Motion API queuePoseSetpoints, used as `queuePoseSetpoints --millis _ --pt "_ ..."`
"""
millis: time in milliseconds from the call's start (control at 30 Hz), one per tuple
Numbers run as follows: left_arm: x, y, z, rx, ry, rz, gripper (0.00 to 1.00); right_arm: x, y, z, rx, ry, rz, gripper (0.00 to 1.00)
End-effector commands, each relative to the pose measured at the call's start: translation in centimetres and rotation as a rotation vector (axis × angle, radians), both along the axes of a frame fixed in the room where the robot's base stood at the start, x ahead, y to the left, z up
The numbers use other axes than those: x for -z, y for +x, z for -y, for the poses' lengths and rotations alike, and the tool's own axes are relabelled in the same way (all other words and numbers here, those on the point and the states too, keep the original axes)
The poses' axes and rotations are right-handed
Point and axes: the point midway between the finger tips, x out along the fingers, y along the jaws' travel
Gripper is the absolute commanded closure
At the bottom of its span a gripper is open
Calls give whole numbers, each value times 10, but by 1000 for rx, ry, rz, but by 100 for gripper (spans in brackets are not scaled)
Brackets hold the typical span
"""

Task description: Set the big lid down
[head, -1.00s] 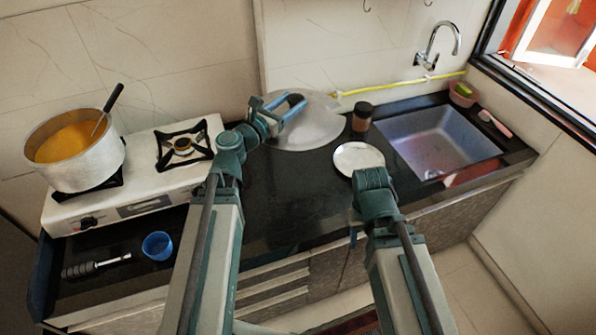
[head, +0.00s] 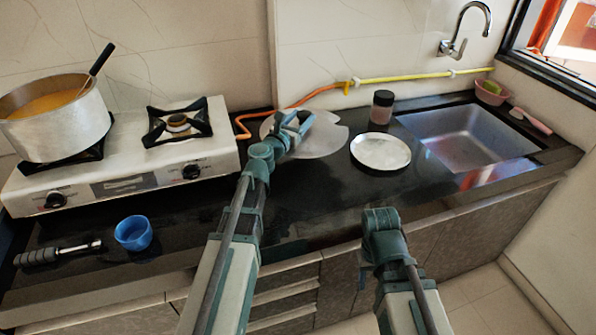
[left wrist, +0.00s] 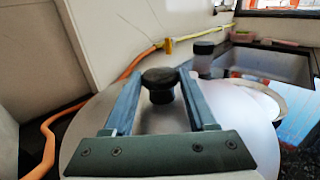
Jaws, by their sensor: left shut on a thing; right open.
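The big lid (head: 325,140) is a wide, pale grey disc over the back of the dark counter, between the stove and the white plate. My left gripper (head: 297,122) is shut on its dark knob, which shows between the fingers in the left wrist view (left wrist: 160,86). The lid looks roughly level and close to the counter; I cannot tell whether its underside touches it. My right gripper (head: 362,277) is low in front of the counter, open and mostly hidden behind its own arm; only a sliver of a blue finger shows.
An uncovered pot (head: 58,122) with orange contents and a ladle stands on the stove (head: 125,170). A white plate (head: 381,153) and a dark-lidded jar (head: 381,107) are right of the lid. An orange hose (head: 318,95) runs behind it. A blue cup (head: 133,233) sits front left.

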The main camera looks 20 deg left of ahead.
Motion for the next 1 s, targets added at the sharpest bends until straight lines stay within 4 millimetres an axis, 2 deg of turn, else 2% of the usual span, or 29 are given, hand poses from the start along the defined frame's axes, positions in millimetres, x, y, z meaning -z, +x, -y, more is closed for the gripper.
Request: queuePoseSetpoints --millis 33,367,800,1000 --pt "7 2 0 -3 -1 0 100 7 0 0 0 0 0 50" --pt "13 3 -1 -8 0 0 100 13 0 0 0 0 0 50" --pt "70 3 -1 -7 0 0 100 70 0 0 0 0 0 50" --pt "70 3 -1 -7 0 0 100 70 0 0 0 0 0 50"
